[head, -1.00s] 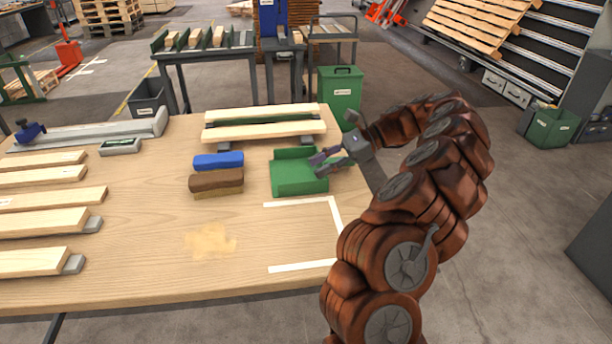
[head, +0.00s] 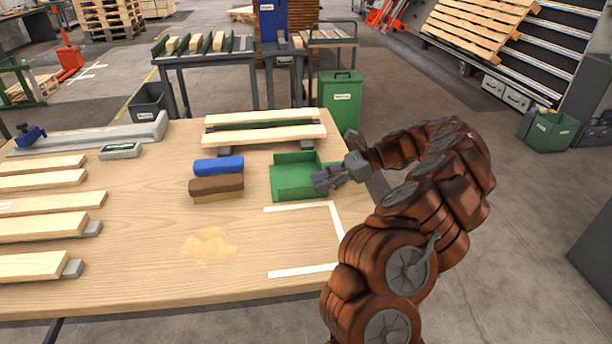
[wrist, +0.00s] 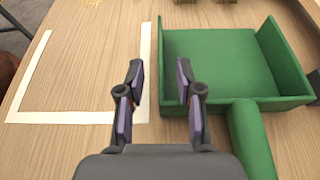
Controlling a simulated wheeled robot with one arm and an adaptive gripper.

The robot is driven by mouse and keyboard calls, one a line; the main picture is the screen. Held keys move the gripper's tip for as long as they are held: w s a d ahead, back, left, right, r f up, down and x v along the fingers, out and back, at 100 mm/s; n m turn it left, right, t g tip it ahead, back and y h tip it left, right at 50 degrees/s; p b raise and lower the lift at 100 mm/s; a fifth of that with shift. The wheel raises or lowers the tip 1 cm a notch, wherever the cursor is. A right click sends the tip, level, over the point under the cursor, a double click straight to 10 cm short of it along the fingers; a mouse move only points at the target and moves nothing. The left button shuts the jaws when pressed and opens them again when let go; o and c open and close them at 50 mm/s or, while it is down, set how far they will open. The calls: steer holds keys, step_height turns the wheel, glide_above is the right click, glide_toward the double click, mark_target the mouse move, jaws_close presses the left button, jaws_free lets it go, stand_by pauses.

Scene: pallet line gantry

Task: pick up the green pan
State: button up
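The green pan (head: 293,178) lies flat on the wooden table near its right edge. In the wrist view the pan (wrist: 225,65) shows its open tray with raised walls at the upper right, and its thick green handle (wrist: 250,140) points down towards the camera. My gripper (head: 322,181) is at the pan's right side in the head view, partly covering the handle there. In the wrist view my gripper (wrist: 158,78) is open, with nothing between its fingers.
White tape (head: 338,215) marks a corner on the table (head: 140,230) below the pan. A brown-topped brush (head: 216,183) and a blue block (head: 218,165) lie left of it. Wooden boards (head: 265,133) lie behind. Sawdust (head: 210,246) lies at the front.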

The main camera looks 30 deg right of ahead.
mark_target(311, 186)
steer(key=shift+x, duration=1.8)
steer(key=shift+c, duration=0.4)
jaws_close()
